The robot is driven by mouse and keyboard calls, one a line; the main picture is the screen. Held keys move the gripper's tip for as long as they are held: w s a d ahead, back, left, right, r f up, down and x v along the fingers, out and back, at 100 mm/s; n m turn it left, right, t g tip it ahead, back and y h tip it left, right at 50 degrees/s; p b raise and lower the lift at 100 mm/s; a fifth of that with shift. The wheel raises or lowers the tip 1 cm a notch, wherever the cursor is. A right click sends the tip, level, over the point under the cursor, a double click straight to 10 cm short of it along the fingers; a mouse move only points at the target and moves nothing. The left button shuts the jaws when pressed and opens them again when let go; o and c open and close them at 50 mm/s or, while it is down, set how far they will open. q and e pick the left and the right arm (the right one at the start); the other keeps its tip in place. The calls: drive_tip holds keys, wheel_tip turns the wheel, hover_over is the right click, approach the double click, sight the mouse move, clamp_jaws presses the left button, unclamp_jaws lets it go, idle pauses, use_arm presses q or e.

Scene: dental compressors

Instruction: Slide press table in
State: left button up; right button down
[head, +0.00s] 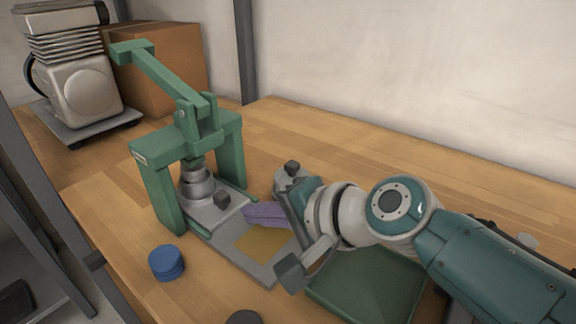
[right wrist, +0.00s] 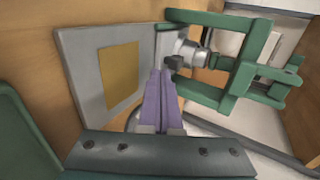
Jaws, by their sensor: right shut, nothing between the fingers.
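The green press (head: 172,190) stands on the wooden bench, its lever arm raised toward the back left. Its grey press table (head: 258,272) with a yellow square (head: 264,241) extends out of the frame toward the front right. A small dark knob (head: 222,199) stands on the table near the press. My right gripper (head: 248,213) has purple fingers, shut and empty, over the table between knob and yellow square. In the right wrist view the fingers (right wrist: 160,78) point toward the press (right wrist: 240,75), beside the table (right wrist: 75,50). I cannot tell whether they touch it. My left gripper is not in view.
A stack of blue discs (head: 166,262) sits at the front left of the press. A green tray (head: 368,290) lies under my right arm. A compressor (head: 75,85) and a cardboard box (head: 170,65) stand at the back left. The bench behind my arm is mostly clear.

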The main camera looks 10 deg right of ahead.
drive_tip(key=p+v, duration=0.1)
drive_tip(key=v, duration=0.2)
drive_tip(key=shift+s+d+f, duration=0.1)
drive_tip(key=shift+s+d, duration=0.1)
drive_tip(key=shift+d, duration=0.1)
drive_tip(key=shift+s+d+r+p, duration=0.2)
drive_tip(key=shift+s+r+p, duration=0.15)
drive_tip(key=shift+r, duration=0.15)
drive_tip(key=shift+s+d+r+p, duration=0.25)
drive_tip(key=shift+s+r+p, duration=0.1)
drive_tip(key=shift+r, duration=0.15)
drive_tip(key=s+d+r+n+g+h+p, duration=0.2)
drive_tip(key=s+d+r+n+p, duration=0.15)
drive_tip(key=s, duration=0.45)
drive_tip(key=s+d+r+n+g+h+p, duration=0.25)
drive_tip(key=s+r+n, duration=0.2)
drive_tip(key=s, duration=0.35)
drive_tip(key=s+d+r+n+g+h+p, duration=0.1)
drive_tip(key=s+d+r+n+h+p, duration=0.25)
drive_tip(key=s, duration=0.45)
use_arm(q)
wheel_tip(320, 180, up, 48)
drive_tip(key=p, duration=3.6)
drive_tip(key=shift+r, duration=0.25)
use_arm(e)
wheel_tip(320, 180, up, 36)
drive_tip(key=shift+w+d+n+y, duration=0.25)
drive_tip(key=shift+d+n+y, duration=0.15)
drive_tip(key=shift+n, duration=0.05)
